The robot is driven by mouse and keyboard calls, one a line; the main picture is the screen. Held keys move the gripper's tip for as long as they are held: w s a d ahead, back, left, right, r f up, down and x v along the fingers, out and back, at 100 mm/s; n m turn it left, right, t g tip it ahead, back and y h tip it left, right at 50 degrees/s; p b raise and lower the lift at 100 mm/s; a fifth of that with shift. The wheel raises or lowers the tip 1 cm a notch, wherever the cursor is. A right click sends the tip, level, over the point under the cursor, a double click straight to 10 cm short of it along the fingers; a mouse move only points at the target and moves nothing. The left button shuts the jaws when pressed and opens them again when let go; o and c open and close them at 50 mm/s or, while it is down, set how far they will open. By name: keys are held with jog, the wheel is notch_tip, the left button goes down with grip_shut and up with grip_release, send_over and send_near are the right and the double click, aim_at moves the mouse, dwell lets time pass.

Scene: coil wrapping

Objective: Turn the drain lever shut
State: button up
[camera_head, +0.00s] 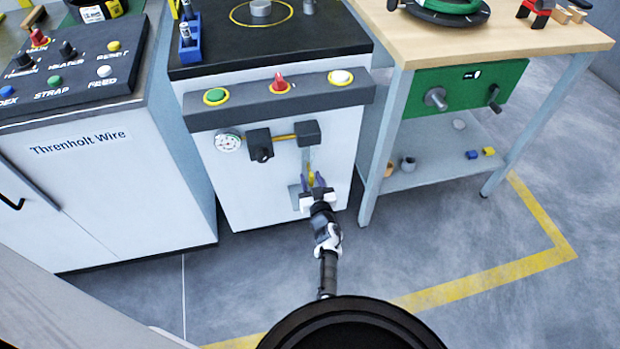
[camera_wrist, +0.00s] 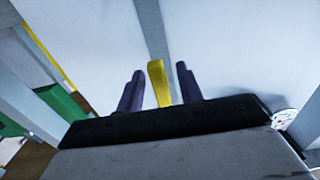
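The drain lever is a yellow handle (camera_head: 311,177) low on the front of the white machine, below a dark block on a yellow pipe. In the wrist view the yellow lever (camera_wrist: 158,82) stands between my two dark fingers. My gripper (camera_head: 314,182) is at the lever, its fingers pointing at the machine front. In the wrist view my gripper (camera_wrist: 159,88) is open, with a gap on each side of the lever. The lever's pivot is partly hidden in the head view by my fingers.
Around the lever are a pressure gauge (camera_head: 228,142), a black knob (camera_head: 260,145) and a grey vertical pipe (camera_head: 306,160). A button bar (camera_head: 300,97) juts out above. A wooden-topped workbench (camera_head: 560,42) stands to the right, a control cabinet (camera_head: 95,170) to the left. The floor in front is clear.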

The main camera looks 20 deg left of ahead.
grip_shut()
dwell(0.4)
jog(key=shift+w+d+r+n+b, duration=0.2)
jog(key=shift+d+r+n, duration=0.15)
jog(key=shift+n, duration=2.4)
jog(key=shift+w+d+r+n+b, duration=0.1)
jog(key=shift+w+d+r+n, duration=0.25)
jog(key=shift+n, duration=2.35)
jog(key=shift+w+d+r+n+b, duration=0.1)
jog(key=shift+d+r+n, duration=0.25)
jog(key=shift+n, duration=2.4)
jog(key=shift+a, duration=0.1)
